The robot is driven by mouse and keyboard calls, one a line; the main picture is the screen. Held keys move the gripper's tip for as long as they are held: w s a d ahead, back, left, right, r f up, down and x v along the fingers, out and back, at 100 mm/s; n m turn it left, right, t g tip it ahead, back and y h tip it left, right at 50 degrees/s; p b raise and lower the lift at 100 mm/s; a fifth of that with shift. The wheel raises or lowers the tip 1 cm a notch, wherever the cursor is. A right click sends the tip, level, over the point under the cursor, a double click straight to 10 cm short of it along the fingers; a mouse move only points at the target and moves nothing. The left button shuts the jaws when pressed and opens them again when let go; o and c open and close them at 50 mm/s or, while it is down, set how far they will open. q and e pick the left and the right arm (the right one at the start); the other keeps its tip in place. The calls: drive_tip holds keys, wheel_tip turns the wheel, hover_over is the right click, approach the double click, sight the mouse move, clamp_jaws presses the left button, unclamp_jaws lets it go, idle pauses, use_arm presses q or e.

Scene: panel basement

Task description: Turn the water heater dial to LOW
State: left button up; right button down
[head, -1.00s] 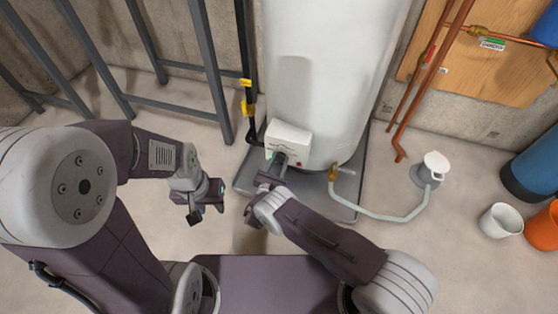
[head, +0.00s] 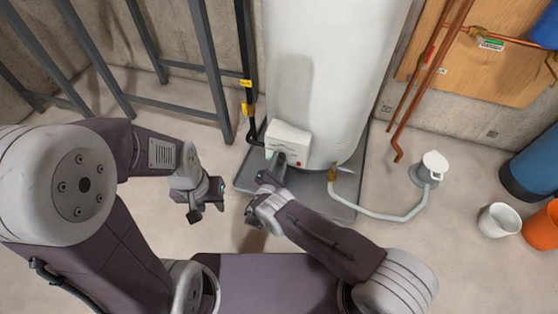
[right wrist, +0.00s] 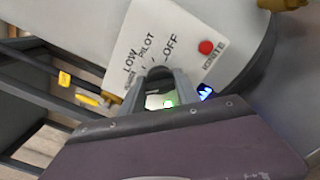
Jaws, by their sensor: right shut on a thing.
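The white water heater (head: 330,80) carries a white control box (head: 288,137) low on its front. In the right wrist view the box (right wrist: 140,35) bears the labels LOW, PILOT, OFF and IGNITE, and a red button (right wrist: 206,47). The dark dial (right wrist: 158,72) sits below the labels. My right gripper (right wrist: 163,88) is shut on the dial, one finger on each side; it also shows at the box in the head view (head: 278,168). The dial's pointer is hard to make out, so its setting cannot be told. My left gripper (head: 207,203) is open and empty, left of the heater.
A drain valve (head: 332,174) with a pale hose runs right to a floor drain (head: 432,168). Black and yellow gas piping (head: 247,95) and a grey metal frame (head: 212,75) stand to the left. Copper pipes (head: 415,100) and a white bucket (head: 499,220) are at right.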

drive_tip(key=m, duration=0.4)
drive_tip(key=shift+p, duration=0.35)
drive_tip(key=shift+m+p, duration=0.3)
drive_tip(key=shift+m, duration=1.5)
drive_tip(key=shift+f+m, duration=0.1)
drive_tip(key=shift+m, duration=0.2)
drive_tip(key=c, duration=0.9)
unclamp_jaws()
